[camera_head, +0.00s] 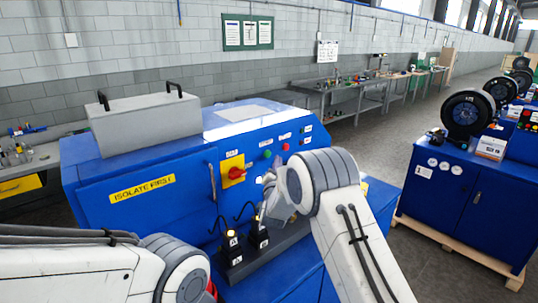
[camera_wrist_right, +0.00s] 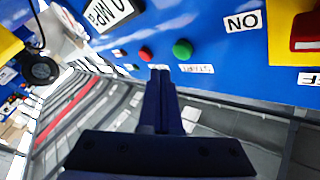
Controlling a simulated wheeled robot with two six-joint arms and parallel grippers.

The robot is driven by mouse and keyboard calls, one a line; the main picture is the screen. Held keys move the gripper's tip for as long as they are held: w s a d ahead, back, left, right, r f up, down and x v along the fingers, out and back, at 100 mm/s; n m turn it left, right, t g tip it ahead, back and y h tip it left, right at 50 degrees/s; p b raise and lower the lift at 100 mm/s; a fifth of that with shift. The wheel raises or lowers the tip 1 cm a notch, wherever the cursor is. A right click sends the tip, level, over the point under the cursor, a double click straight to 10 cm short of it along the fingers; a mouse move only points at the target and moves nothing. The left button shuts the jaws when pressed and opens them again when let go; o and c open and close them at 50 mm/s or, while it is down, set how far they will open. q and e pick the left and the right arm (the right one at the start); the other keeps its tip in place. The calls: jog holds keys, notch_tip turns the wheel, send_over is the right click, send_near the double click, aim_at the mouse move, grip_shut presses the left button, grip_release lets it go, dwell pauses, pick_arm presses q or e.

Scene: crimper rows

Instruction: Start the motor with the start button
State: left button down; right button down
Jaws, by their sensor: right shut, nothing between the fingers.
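The green start button (camera_head: 267,154) sits on the sloped front of the blue machine (camera_head: 140,225), with a red button (camera_head: 285,147) to its right. In the right wrist view the picture is upside down. There the green button (camera_wrist_right: 182,50) has a START label (camera_wrist_right: 197,68) beside it, and the red button (camera_wrist_right: 146,54) is to its left. My right gripper (camera_wrist_right: 160,72) is shut and empty, its tips pointing at the panel near the two buttons. I cannot tell whether they touch it. In the head view my right wrist partly hides the gripper. My left gripper is out of view.
A red rotary switch (camera_head: 235,173) on a yellow plate is left of the buttons. A grey lidded box (camera_head: 145,122) is on top. Another blue cabinet (camera_head: 437,190) stands right across open floor.

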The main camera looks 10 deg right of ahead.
aim_at(268, 154)
jog(key=shift+w+a, duration=0.45)
jog(key=shift+w, duration=0.2)
jog(key=shift+f, duration=0.1)
dwell(1.5)
jog(key=shift+w+a+b, duration=0.25)
jog(key=shift+w+b, duration=0.1)
jog(key=shift+b, duration=0.35)
